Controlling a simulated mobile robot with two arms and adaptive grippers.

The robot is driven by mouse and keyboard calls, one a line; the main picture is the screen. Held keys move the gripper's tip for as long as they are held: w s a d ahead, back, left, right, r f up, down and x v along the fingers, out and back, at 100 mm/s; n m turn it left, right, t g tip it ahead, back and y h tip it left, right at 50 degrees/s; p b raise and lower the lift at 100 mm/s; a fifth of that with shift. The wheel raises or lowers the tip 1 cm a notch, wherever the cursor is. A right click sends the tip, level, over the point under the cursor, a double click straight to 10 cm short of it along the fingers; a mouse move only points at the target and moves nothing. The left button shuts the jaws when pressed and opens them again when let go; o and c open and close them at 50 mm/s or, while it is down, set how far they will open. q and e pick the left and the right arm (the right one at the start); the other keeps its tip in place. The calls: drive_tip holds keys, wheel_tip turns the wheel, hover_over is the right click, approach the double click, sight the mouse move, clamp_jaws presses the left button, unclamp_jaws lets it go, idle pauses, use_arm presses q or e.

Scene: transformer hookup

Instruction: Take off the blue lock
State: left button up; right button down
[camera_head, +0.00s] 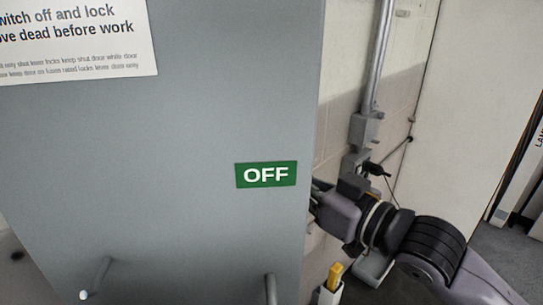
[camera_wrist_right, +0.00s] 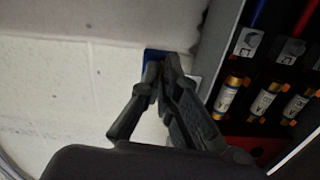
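A small blue patch, seemingly the blue lock (camera_wrist_right: 154,52), shows in the right wrist view at the fingertips, against the pale wall beside the open cabinet. My right gripper (camera_wrist_right: 161,70) has its fingertips close together right at it and hides most of it. I cannot tell whether the fingers grip it. In the head view the right gripper's body (camera_head: 338,213) is beside the edge of the grey door, and its fingertips are hidden behind the door. My left gripper is not in view.
The grey door (camera_head: 150,130) with a green OFF label (camera_head: 265,175) fills the left of the head view. A conduit (camera_head: 378,60) runs down the block wall. In the wrist view, fuses (camera_wrist_right: 228,95) sit inside the cabinet, close to the right of the fingers.

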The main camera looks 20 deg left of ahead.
drive_tip(key=m+p, duration=0.2)
drive_tip(key=m, duration=0.4)
drive_tip(key=shift+a, duration=0.1)
drive_tip(key=c, duration=1.8)
unclamp_jaws()
drive_tip(key=shift+c, duration=0.2)
drive_tip(key=v, duration=1.8)
